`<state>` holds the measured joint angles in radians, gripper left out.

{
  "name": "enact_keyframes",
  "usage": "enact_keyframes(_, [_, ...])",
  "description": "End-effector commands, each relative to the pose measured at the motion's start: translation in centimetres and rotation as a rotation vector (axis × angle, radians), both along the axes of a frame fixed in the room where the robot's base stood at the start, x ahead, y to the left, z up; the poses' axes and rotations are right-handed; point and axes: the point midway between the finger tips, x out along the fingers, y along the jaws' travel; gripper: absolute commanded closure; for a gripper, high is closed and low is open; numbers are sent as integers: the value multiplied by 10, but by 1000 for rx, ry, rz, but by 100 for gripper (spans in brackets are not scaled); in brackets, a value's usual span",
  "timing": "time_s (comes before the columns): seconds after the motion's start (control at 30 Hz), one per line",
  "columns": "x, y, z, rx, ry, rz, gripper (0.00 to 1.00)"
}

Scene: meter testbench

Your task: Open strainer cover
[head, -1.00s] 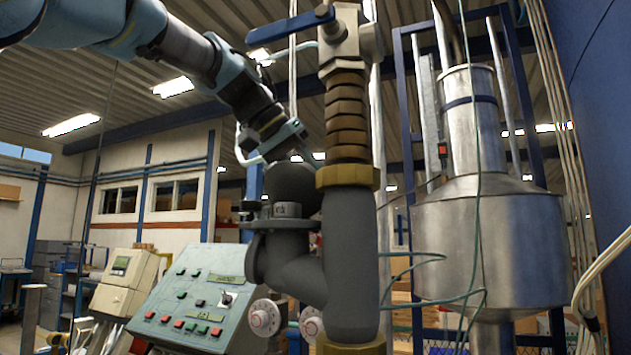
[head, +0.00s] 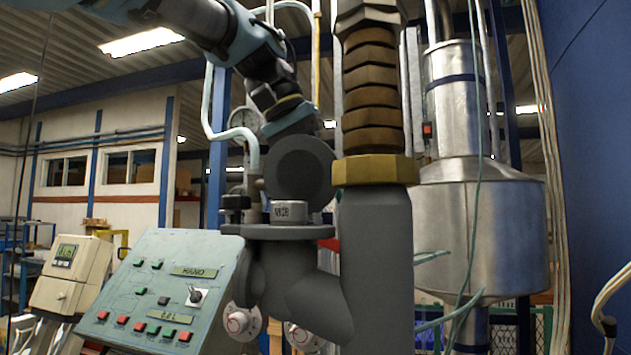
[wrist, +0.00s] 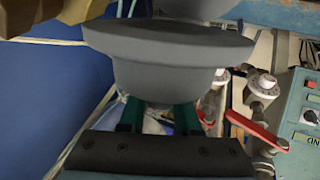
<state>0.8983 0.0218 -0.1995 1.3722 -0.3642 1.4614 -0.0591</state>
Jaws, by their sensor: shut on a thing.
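The strainer (head: 322,303) is a grey Y-shaped pipe body with a side branch that ends in a flat flange (head: 278,231). A short stub with a printed label (head: 289,212) stands on that flange. A round dark grey part, which looks like the strainer cover (head: 301,165), shows just above it. My gripper (head: 290,117) reaches it from above left. In the wrist view, the green fingers of my gripper (wrist: 158,117) are shut on the narrower part of the grey cover (wrist: 165,65). Whether the cover is clear of the flange I cannot tell.
A brass nut and threaded pipe (head: 375,171) rise close to the right of my gripper. A control panel (head: 160,290) and a beige meter box (head: 70,275) stand at the lower left. A large metal tank (head: 483,220) stands at the right.

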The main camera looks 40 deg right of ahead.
Motion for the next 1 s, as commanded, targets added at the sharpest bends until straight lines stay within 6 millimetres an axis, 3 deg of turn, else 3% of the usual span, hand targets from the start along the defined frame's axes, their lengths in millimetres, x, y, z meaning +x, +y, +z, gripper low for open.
enact_keyframes(0.33, [3,-4,-7,107,68,-2,100])
enact_keyframes(0.87, [3,-4,-8,127,80,0,100])
enact_keyframes(0.9, [3,-4,-8,126,80,0,66])
enact_keyframes(1.0, [3,-4,-8,126,80,0,55])
